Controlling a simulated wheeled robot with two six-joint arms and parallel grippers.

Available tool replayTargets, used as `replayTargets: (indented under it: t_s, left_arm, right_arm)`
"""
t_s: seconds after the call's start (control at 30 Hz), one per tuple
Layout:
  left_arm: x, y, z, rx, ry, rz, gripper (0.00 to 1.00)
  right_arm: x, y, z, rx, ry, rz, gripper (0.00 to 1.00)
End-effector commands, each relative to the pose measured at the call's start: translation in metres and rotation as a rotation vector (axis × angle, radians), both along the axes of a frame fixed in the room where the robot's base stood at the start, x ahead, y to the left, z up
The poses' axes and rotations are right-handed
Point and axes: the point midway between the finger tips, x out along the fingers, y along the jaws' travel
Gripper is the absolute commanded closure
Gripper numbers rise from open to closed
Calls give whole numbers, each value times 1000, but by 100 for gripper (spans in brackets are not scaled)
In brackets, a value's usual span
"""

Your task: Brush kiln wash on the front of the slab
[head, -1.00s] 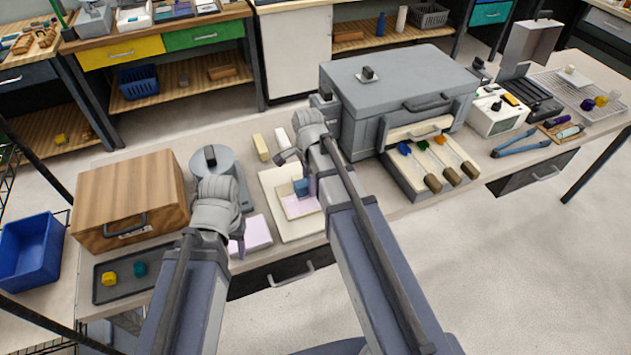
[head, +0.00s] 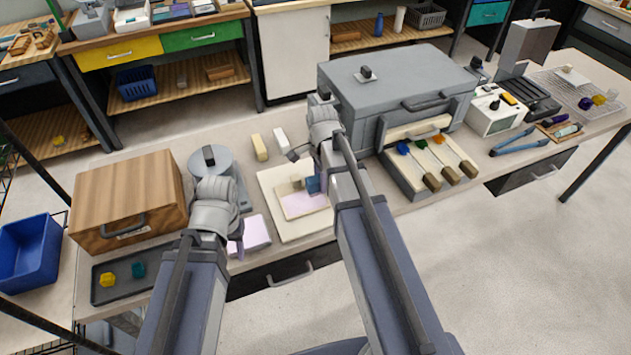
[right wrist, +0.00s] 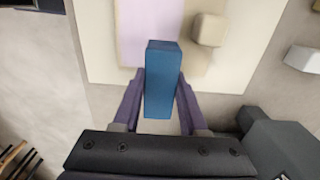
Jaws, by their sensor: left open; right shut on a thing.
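The slab (head: 286,191) is a thin tan plate on a cream board (head: 272,224). Its front part shows a pale lilac layer (head: 300,207), and its back strip is bare tan. A small beige block (head: 296,182) stands on that strip. The right wrist view shows the lilac layer (right wrist: 140,32) and the beige block (right wrist: 209,29) too. My right gripper (right wrist: 160,95) is shut on a blue block-like piece (right wrist: 163,65), at the slab's right end. I cannot tell whether it touches the slab.
A grey kiln-like box (head: 395,90) stands right of the board, with a tray of brown-handled tools (head: 440,165) before it. Two pale bars (head: 259,147) lie behind the board.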

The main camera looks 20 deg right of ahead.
Motion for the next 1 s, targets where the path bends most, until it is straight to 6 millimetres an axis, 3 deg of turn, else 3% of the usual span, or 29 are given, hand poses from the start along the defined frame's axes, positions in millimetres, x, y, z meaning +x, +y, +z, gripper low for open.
replayTargets:
  t_s: [0.27, 0.83, 1.0]
  left_arm:
    - [0, 0, 2, 0, 0, 0, 50]
    - [0, 0, 55, 0, 0, 0, 50]
    - [0, 0, 61, 0, 0, 0, 50]
  right_arm:
    - [0, -2, 2, -5, 0, -2, 100]
    - [0, 0, 55, -2, 0, -1, 100]
    - [0, 0, 61, -2, 0, -1, 100]
